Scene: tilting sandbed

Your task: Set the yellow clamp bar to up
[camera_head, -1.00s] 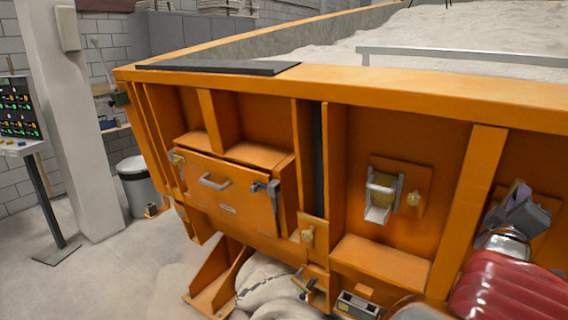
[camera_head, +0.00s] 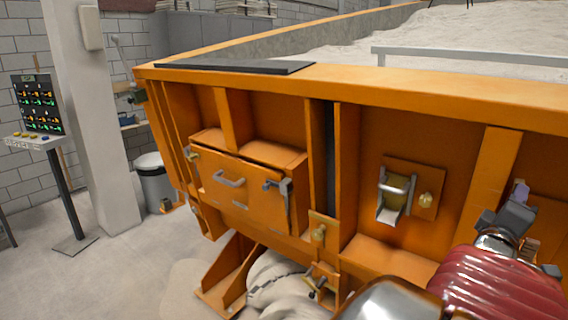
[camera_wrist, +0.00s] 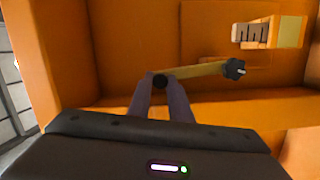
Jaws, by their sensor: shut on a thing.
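In the wrist view the yellow clamp bar (camera_wrist: 200,71) lies nearly level across the picture, its right end slightly higher. A dark round knob (camera_wrist: 160,82) is at its left end and a dark bolt-like piece (camera_wrist: 235,68) at its right end. My gripper (camera_wrist: 165,84) is shut on the bar's left end at the knob, with one finger on each side. In the head view my gripper (camera_head: 519,192) is at the right, against the orange sandbed wall (camera_head: 440,140). There it hides the bar, which I cannot make out.
A metal latch (camera_head: 396,194) on an orange plate and a drawer-like box (camera_head: 240,190) with a handle are left of my gripper. A post-mounted control panel (camera_head: 38,105) stands far left. Pale sacks (camera_head: 272,282) lie below.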

